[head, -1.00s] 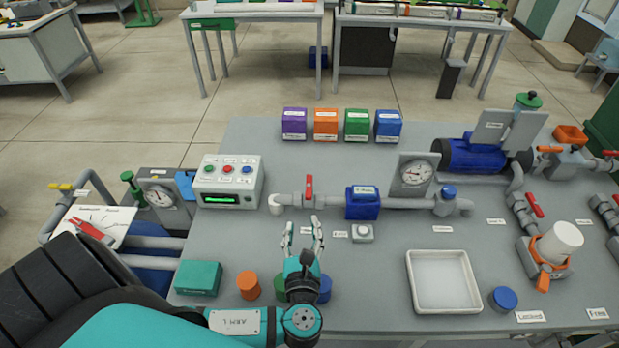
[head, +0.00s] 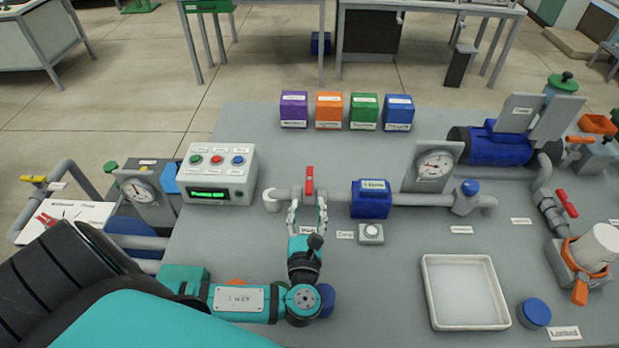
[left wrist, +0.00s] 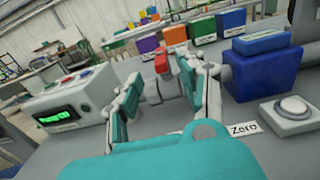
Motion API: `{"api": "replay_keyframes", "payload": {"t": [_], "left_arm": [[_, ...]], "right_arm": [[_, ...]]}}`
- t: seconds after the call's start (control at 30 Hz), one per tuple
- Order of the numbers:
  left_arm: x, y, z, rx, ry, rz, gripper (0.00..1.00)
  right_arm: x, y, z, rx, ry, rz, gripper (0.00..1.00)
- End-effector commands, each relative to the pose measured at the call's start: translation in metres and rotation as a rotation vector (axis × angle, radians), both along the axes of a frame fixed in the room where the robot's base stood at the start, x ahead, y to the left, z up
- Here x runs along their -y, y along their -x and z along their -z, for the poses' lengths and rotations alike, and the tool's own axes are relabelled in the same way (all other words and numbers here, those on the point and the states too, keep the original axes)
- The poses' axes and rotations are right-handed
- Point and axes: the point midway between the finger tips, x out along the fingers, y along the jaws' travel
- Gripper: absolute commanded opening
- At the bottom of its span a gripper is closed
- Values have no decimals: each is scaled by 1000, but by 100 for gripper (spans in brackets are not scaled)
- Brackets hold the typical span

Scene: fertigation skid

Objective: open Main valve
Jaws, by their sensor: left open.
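The Main valve has a red lever handle (head: 309,180) standing up on a light grey horizontal pipe (head: 339,198). A label reading "Main" lies on the bench just in front of it, partly hidden by my gripper. My left gripper (head: 307,206) is open, its fingers pointing at the pipe just in front of the handle. In the left wrist view the red handle (left wrist: 162,63) shows between and beyond the two open fingers, with nothing held. I cannot tell from these views whether the fingers touch the pipe. My right gripper is not in view.
A control box (head: 219,176) with buttons and a green display stands left of the valve. A blue flow meter (head: 370,200) and a Zero button (head: 371,232) stand to the right. A white tray (head: 464,292) is at the front right. Coloured boxes stand behind.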

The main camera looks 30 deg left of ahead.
Motion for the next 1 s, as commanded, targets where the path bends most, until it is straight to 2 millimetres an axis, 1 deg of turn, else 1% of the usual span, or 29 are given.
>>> {"api": "replay_keyframes", "payload": {"t": [0.03, 0.2, 0.3, 0.43, 0.6, 0.87, 0.9, 1.0], "left_arm": [[-6, -10, -4, 4, -3, -2, 40], [-25, -40, -3, 3, -4, -3, 40], [-34, -56, -3, 3, -3, -2, 40], [-43, -71, -2, 2, -1, -1, 40], [-49, -81, -1, 1, 1, 0, 40], [-50, -82, 0, 0, 1, 0, 40], [-50, -82, 0, 0, 1, 0, 39], [-50, -82, 0, 0, 1, 0, 26]], "right_arm": [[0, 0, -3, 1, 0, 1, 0], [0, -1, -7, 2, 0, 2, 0], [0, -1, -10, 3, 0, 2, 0], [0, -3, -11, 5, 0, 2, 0], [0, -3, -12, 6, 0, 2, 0], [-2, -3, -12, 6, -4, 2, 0], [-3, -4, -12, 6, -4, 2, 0], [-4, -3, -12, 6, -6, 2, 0]]}}
